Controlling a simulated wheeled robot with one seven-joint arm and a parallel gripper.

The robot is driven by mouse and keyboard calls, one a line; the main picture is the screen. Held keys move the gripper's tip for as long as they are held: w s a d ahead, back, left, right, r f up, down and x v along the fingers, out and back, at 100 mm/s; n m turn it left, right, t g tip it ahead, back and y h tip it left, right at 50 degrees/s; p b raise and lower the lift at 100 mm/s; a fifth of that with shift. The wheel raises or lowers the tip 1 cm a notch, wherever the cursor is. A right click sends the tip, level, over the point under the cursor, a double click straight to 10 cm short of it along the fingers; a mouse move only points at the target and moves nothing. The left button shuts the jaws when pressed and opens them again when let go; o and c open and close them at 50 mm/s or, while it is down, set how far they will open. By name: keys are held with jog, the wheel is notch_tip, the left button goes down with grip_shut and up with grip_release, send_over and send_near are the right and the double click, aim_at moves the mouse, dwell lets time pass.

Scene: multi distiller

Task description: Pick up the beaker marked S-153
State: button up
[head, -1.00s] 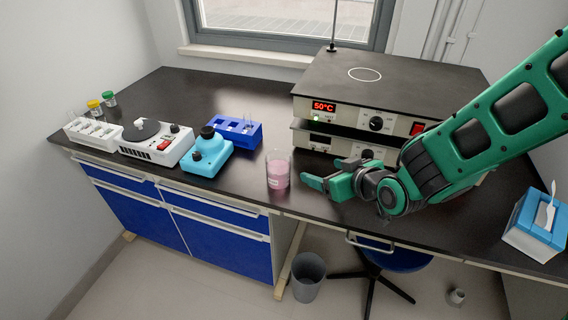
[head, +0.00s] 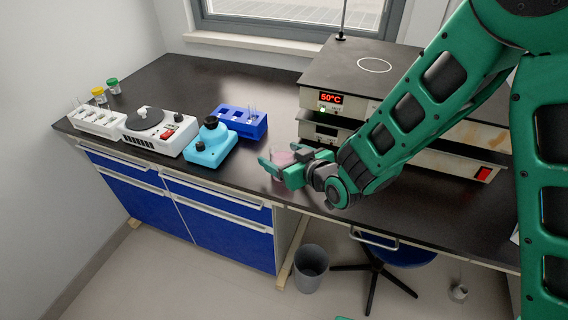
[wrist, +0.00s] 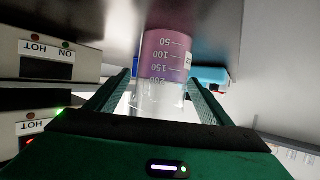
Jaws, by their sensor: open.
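A clear glass beaker with pink liquid (head: 283,156) stands on the black bench near its front edge. In the wrist view the beaker (wrist: 163,68) appears upside down, with white graduation marks. Part of a white label shows at its right side, but I cannot read it. My gripper (head: 279,167) is open at the beaker, and its fingers hide part of it in the head view. In the wrist view my gripper (wrist: 157,80) has one finger on each side of the beaker. I cannot tell whether either finger touches the glass.
Stacked hot plates (head: 335,112) stand behind and right of the beaker. A light-blue device (head: 209,146), a blue tube rack (head: 240,122), a white device (head: 158,132) and a white rack (head: 97,121) stand to the left. A grey bin (head: 310,269) is on the floor.

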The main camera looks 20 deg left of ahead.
aim_at(277, 152)
jog(key=shift+x, duration=1.7)
jog(key=shift+r, duration=0.1)
jog(key=c, duration=1.4)
jog(key=shift+o, duration=0.2)
jog(key=shift+r, duration=0.1)
